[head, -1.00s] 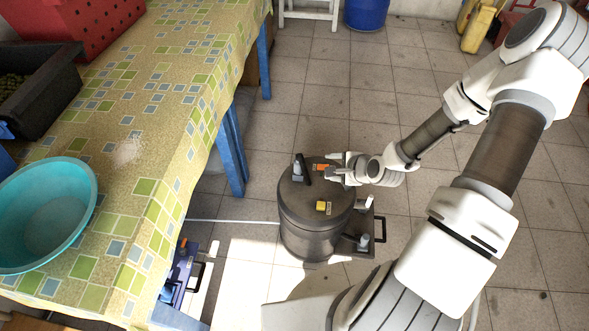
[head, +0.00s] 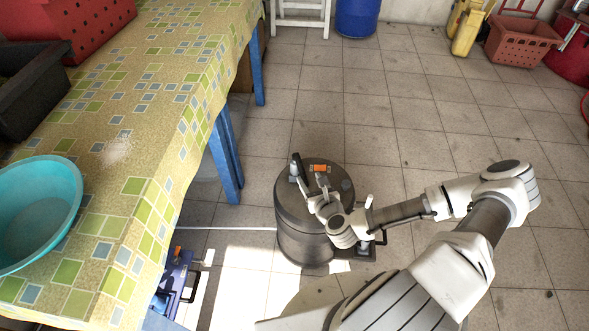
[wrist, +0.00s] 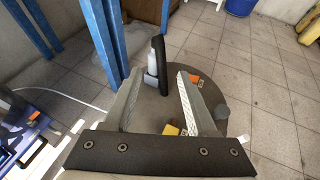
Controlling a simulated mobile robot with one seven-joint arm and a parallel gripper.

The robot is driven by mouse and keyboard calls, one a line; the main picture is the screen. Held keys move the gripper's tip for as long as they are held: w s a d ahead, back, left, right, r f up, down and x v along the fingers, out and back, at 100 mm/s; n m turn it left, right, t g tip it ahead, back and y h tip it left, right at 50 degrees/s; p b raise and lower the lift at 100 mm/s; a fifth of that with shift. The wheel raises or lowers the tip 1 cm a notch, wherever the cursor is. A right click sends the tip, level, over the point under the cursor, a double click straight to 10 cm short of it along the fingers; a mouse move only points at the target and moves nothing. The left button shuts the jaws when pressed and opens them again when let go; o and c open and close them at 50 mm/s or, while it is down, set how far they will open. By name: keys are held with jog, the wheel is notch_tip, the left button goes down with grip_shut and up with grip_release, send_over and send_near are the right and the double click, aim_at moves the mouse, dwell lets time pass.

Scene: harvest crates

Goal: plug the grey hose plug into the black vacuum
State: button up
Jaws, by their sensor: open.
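The black vacuum (head: 299,221) is a dark, upright drum on the floor beside the table. A small grey upright piece (head: 294,168) stands on its lid against a black upright bar (head: 301,167); I cannot tell for sure that it is the hose plug. My gripper (head: 314,186) is open and empty above the lid. In the wrist view the grey piece (wrist: 151,77) and the black bar (wrist: 161,66) show between the spread fingers, beyond them. An orange block (head: 320,168) and, in the wrist view, a yellow block (wrist: 171,130) sit on the lid.
A patterned table (head: 118,150) with a turquoise basin (head: 62,205) and blue legs (head: 222,160) stands left of the vacuum. A blue case (head: 172,280) lies at the lower left. A thin pale line crosses the floor to the vacuum.

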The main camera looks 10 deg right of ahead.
aim_at(296, 162)
jog(key=b+x, duration=0.1)
jog(key=x, duration=0.7)
jog(key=shift+w+a+f+b, duration=0.1)
jog(key=shift+w+f+b, duration=0.05)
jog(key=shift+w+b, duration=0.25)
jog(key=shift+a+b+x, duration=0.15)
jog(key=shift+b+x, duration=0.3)
jog(key=shift+x, duration=0.85)
jog(key=shift+a+b+x, duration=0.2)
jog(key=shift+b+x, duration=0.2)
jog(key=shift+x, duration=0.95)
jog(key=shift+c, duration=0.2)
grip_shut()
